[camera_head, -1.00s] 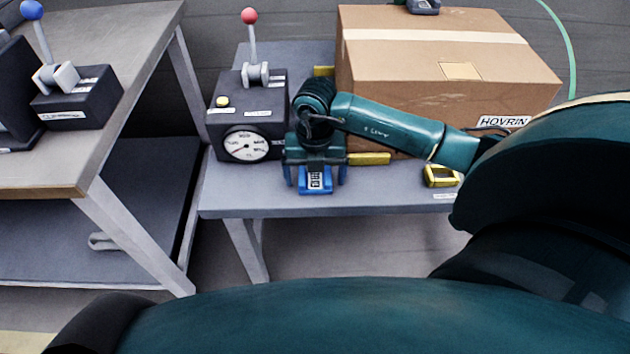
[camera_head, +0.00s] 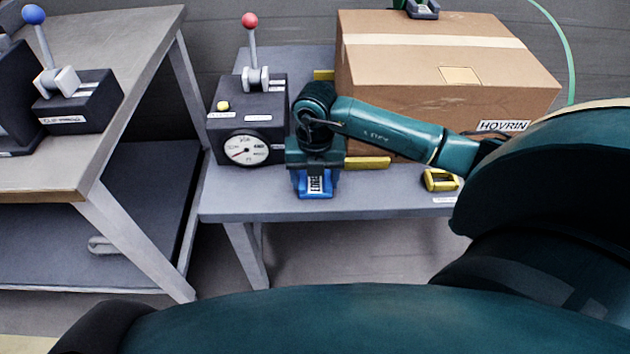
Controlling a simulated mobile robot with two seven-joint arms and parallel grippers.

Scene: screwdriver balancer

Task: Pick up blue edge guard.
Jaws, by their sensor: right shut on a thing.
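The blue edge guard (camera_head: 316,186) is a small blue piece with a white and black label. It sits at the front of the low grey table (camera_head: 380,203), close to the table's front edge. My right gripper (camera_head: 315,176) points down over it and is shut on it, hiding its rear part. I cannot tell whether the guard still touches the table. My left gripper does not show.
A black gauge box (camera_head: 247,130) with a red-knobbed lever stands left of my right gripper. A large cardboard box (camera_head: 440,70) stands behind and right. A yellow edge guard (camera_head: 440,180) lies to the right. A taller workbench (camera_head: 125,60) stands left.

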